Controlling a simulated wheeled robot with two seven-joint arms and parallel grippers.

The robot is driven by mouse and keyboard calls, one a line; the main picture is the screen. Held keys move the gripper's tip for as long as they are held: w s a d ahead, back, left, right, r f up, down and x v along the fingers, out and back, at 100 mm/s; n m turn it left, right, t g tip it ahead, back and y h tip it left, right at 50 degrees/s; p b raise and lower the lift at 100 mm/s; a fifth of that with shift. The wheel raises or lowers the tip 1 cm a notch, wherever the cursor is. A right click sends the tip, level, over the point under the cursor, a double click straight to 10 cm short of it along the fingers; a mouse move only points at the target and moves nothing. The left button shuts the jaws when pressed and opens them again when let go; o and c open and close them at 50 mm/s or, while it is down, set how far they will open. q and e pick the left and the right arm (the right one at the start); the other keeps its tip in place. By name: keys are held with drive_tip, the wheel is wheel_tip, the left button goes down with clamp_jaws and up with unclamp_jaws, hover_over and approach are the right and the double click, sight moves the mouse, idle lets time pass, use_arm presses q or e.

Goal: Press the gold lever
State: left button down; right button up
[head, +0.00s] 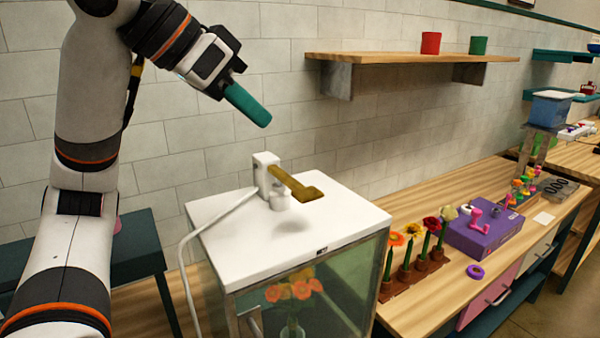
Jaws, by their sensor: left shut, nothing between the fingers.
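The gold lever (296,185) sticks out to the right from a white fitting (266,172) on top of a white-topped glass cabinet (330,228). It slopes slightly down toward a flat gold end. My left gripper (262,118) comes in from the upper left. Its teal fingers are shut with nothing between them. The fingertips hang above and a little left of the lever, apart from it. My right gripper is not in view.
Orange flowers (294,290) stand inside the glass cabinet. A white hose (186,262) runs down its left side. On the wooden counter (440,190) to the right are potted flowers (410,255) and a purple box (482,234). A wall shelf (400,58) holds red and green pots.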

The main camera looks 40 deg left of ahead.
use_arm(q)
drive_tip(key=p, duration=0.1)
hover_over(315, 189)
drive_tip(key=s+a, duration=0.1)
drive_tip(key=s, duration=0.2)
drive_tip(key=f, duration=0.7)
drive_tip(key=shift+w+f, duration=0.15)
drive_tip(key=shift+w, duration=0.1)
wheel_tip(315, 189, down, 2)
drive_tip(key=shift+f, duration=0.25)
drive_tip(key=shift+s+a+f, duration=0.1)
drive_tip(key=shift+s+f, duration=0.1)
drive_tip(key=shift+f, duration=0.45)
drive_tip(key=shift+w, duration=0.15)
